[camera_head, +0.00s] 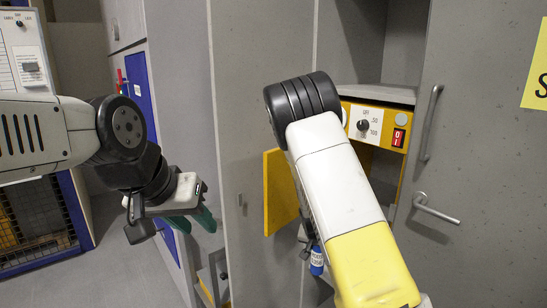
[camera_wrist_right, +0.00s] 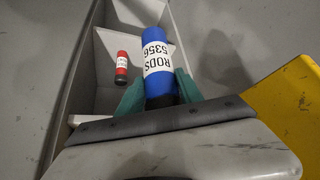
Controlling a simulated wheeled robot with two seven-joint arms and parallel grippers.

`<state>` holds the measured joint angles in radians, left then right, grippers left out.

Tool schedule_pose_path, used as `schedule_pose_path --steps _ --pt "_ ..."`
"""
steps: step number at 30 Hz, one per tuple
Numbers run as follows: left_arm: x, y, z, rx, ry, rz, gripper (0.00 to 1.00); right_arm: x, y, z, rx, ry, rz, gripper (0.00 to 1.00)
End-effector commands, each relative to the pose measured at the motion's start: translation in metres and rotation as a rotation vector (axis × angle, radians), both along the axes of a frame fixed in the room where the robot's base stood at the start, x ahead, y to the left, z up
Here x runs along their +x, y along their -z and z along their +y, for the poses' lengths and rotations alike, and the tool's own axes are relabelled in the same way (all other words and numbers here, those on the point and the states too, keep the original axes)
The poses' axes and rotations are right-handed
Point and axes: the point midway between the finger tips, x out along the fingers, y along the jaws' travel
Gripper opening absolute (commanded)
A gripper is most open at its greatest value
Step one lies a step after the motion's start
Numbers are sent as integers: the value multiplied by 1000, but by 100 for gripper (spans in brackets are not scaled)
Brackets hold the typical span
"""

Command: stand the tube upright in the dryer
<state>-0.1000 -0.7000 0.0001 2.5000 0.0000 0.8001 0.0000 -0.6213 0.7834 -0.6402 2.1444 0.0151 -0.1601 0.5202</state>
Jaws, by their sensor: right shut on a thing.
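The blue tube (camera_wrist_right: 155,50), with a white label reading RODS 5356 and a dark end, is between the green fingers of my right gripper (camera_wrist_right: 158,88), which is shut on it. Part of the blue tube (camera_head: 317,262) shows below my right arm in the head view, where that gripper is mostly hidden. The dryer (camera_head: 378,112) is a yellow-fronted unit with a dial and a red switch. Its yellow door (camera_head: 279,190) stands open; my right arm hides most of the inside. My left gripper (camera_head: 193,221) is empty at the left, its green fingers apart.
In the wrist view a grey divided bin (camera_wrist_right: 85,92) lies below the blue tube, with a red tube (camera_wrist_right: 121,67) in it. A yellow panel (camera_wrist_right: 288,105) is close on the right. A grey door with a handle (camera_head: 437,205) stands right of the dryer.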

Motion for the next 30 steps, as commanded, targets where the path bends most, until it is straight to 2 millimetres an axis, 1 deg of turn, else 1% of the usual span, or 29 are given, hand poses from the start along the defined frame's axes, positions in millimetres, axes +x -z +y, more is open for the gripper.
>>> schedule_pose_path --steps 1,3,6,9,14,17,21,24,27,30 --pt "0 0 0 0 0 0 36 -7 -17 -2 8 -37 -7 0" --pt "0 0 0 0 0 0 36 -17 -36 -3 7 -102 -7 0" --pt "0 0 0 0 0 0 36 -31 -58 -4 5 -183 -6 0" --pt "0 0 0 0 0 0 36 -43 -74 -5 4 -251 -5 0" --pt "0 0 0 0 0 0 36 -55 -87 -4 0 -316 -3 0" --pt "0 0 0 0 0 0 36 -63 -82 -3 1 -334 3 0" --pt "0 0 0 0 0 0 36 -86 -53 -2 2 -342 12 0" --pt "0 0 0 0 0 0 36 -100 -38 -3 2 -338 9 0" --pt "0 0 0 0 0 0 36 -105 -33 -4 2 -335 1 0" --pt "0 0 0 0 0 0 36 -105 -32 -5 2 -332 -2 0"
